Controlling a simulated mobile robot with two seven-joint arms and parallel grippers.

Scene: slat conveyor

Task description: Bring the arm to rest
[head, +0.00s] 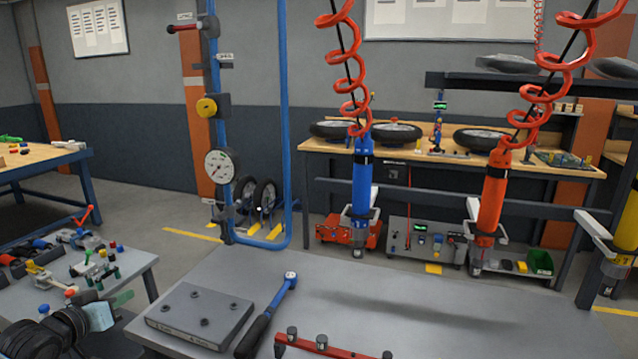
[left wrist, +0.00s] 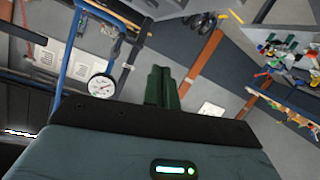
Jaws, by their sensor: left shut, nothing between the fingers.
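My left gripper (head: 122,299) is at the lower left of the head view, with its dark arm coming in from the bottom left corner. Its green fingers point right, in front of the small side table and left of the grey workbench. In the left wrist view the green fingers (left wrist: 163,87) are together and hold nothing. The wrist camera looks out over the room, tilted. My right gripper is not in view.
The grey workbench (head: 420,310) carries a bolted plate (head: 200,315), a torque wrench (head: 268,315) and a red bar with pegs (head: 330,347). A side table (head: 135,262) holds small parts. Blue (head: 362,185) and orange (head: 491,200) tools hang on coiled hoses.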

